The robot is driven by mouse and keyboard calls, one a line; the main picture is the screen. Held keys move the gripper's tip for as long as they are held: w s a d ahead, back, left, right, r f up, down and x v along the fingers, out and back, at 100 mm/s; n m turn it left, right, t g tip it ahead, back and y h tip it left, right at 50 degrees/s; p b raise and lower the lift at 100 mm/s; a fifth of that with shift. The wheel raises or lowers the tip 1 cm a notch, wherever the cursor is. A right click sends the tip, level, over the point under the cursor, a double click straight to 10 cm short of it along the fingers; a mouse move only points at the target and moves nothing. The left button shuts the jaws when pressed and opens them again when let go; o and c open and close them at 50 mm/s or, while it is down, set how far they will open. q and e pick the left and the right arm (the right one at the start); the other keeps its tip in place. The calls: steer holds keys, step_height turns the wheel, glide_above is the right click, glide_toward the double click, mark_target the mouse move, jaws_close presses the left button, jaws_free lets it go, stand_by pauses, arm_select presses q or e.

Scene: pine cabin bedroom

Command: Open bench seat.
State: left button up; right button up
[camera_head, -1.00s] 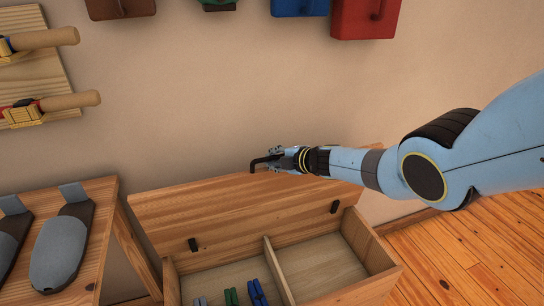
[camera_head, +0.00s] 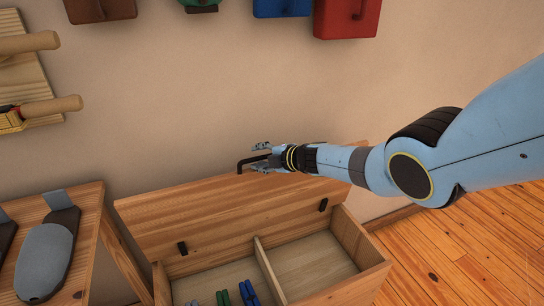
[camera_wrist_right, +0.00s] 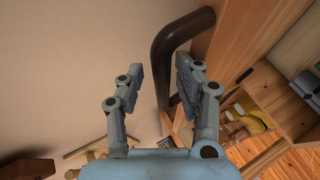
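The bench seat's wooden lid (camera_head: 215,212) stands tilted up against the wall, showing its underside and two dark hinges at the bottom. The bench box (camera_head: 350,244) below is open, with a divider inside. A dark bent handle (camera_head: 245,163) sticks out from the lid's upper edge. My right gripper (camera_head: 261,157) is at this handle. In the right wrist view the handle (camera_wrist_right: 166,50) runs just beyond and between the spread fingers (camera_wrist_right: 157,68), with gaps visible. The gripper is open and not clamped on it. My left gripper is in neither view.
Blue and green clothes-peg-like items (camera_head: 247,292) lie in the box's left compartment. A wooden stand with grey slippers (camera_head: 47,258) is at the left. Coloured boxes (camera_head: 346,17) hang on the wall above. Plank floor (camera_head: 450,250) at right is clear.

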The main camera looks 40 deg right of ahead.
steer(key=shift+s+d, duration=0.15)
steer(key=shift+s, duration=0.45)
steer(key=v, duration=1)
steer(key=shift+s+r, duration=0.15)
steer(key=shift+r, duration=0.35)
steer(key=s+a+f+m+g+h+b, duration=0.1)
steer(key=s+a+f+m+g+b, duration=0.3)
steer(key=s+f, duration=0.8)
steer(key=s+a+f+m+t+h+b, duration=0.1)
steer(key=s+f+m, duration=0.55)
steer(key=f, duration=0.95)
steer(key=s+a+f+m+g, duration=0.1)
steer(key=s+f, duration=0.4)
steer(key=s, duration=0.6)
steer(key=s+a+f+m+g+h, duration=0.1)
steer(key=s+f+g, duration=0.4)
steer(key=s, duration=0.6)
steer(key=s+a+f+m+g+b, duration=0.1)
steer(key=s+f+m, duration=0.4)
steer(key=s, duration=0.7)
steer(key=shift+a+f+g, duration=0.15)
steer(key=shift+a+g, duration=0.65)
steer(key=shift+g, duration=0.3)
